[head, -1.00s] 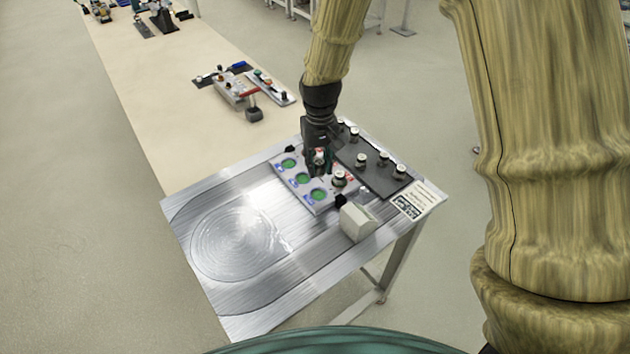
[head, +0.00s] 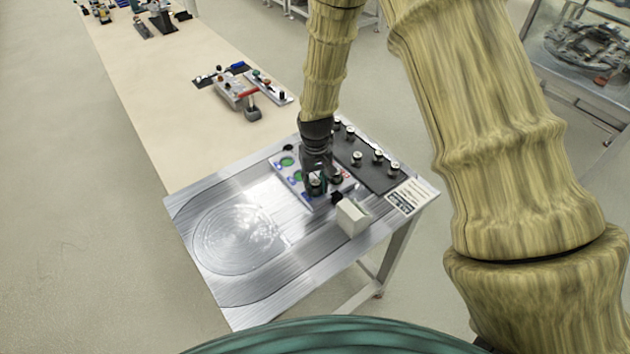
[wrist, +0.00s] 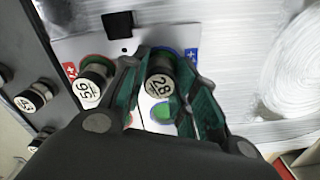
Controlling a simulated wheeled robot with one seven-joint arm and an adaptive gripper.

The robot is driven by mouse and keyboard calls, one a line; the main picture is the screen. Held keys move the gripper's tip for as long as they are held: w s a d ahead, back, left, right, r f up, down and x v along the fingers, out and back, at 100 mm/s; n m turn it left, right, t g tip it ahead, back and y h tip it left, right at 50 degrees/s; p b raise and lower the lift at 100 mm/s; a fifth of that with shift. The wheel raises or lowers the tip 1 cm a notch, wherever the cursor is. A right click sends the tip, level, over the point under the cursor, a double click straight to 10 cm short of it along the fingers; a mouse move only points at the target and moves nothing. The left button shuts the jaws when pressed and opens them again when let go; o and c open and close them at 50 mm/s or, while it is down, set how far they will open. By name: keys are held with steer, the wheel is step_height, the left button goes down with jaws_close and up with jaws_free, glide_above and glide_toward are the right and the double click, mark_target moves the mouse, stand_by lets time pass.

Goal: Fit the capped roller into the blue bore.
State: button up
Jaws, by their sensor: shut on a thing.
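My gripper (head: 316,188) is shut on a dark roller (wrist: 160,84) with a white cap marked 28, also shown between the green fingers (wrist: 167,72) in the wrist view. The roller is over the bore at the near end of the white plate (wrist: 75,47), beside a blue label (wrist: 192,56). A blue rim shows partly behind the roller; I cannot tell whether the roller has entered the bore. A second capped roller (wrist: 92,84), marked 56, stands beside the red label (wrist: 70,70), just left of my gripper. Another green bore (wrist: 161,112) is partly hidden by a finger.
A dark rack (head: 372,174) with several capped rollers lies along the table's right side. A pale block (head: 352,217) stands close to the plate's near end, by a small black piece (wrist: 117,23). The metal tabletop (head: 240,275) is clear to the left.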

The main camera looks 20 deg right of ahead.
mark_target(316, 183)
steer(key=shift+s+r, duration=0.2)
steer(key=shift+f, duration=0.15)
steer(key=o, duration=1.1)
steer(key=shift+w+f, duration=0.1)
steer(key=shift+r, duration=0.2)
step_height(316, 183, up, 12)
steer(key=b, duration=0.4)
